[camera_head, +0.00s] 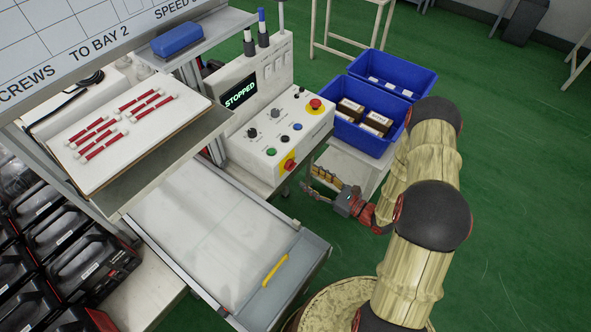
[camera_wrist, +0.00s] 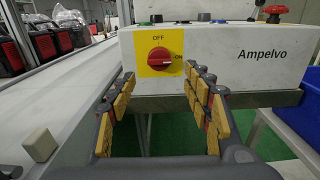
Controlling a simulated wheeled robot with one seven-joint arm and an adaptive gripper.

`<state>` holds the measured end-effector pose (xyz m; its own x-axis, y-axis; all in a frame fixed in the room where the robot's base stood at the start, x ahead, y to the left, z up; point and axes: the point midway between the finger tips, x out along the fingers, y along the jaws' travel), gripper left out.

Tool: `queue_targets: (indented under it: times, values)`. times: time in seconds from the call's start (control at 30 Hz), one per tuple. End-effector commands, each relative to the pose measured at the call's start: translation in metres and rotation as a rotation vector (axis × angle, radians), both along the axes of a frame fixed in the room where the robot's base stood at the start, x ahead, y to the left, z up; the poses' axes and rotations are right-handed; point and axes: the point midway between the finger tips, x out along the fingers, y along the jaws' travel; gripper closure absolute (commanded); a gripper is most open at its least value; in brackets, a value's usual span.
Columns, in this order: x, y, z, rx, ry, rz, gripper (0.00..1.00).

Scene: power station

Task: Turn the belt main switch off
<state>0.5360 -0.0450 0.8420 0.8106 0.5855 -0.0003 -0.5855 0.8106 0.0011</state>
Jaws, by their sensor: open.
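The belt main switch (camera_wrist: 158,59) is a red rotary knob on a yellow plate with OFF printed above and ON at the right. Its handle lies roughly level, towards ON. It sits on the front of the white control box (camera_wrist: 215,60), and in the head view the switch (camera_head: 289,165) is low on the box's face. The box's display (camera_head: 240,92) reads STOPPED. My gripper (camera_head: 318,182) is open and empty in front of the box. In the wrist view its yellow-padded fingers (camera_wrist: 165,88) stand apart, below and either side of the switch, not visibly touching it.
The belt (camera_head: 200,235) runs left of the box, with a small beige block (camera_wrist: 40,145) beside my gripper. An emergency stop (camera_head: 315,104) and several buttons top the box. Blue bins (camera_head: 350,138) stand at the right. A shelf with red-and-white items (camera_head: 118,125) overhangs the belt's left.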

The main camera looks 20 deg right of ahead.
Motion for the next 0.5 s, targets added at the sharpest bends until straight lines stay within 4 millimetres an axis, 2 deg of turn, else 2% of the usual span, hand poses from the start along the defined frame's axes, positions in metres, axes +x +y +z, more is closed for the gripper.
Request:
queue_targets:
  times: [0.5]
  values:
    - [0.053,0.04,0.0,-0.002,-0.001,0.004,0.5]
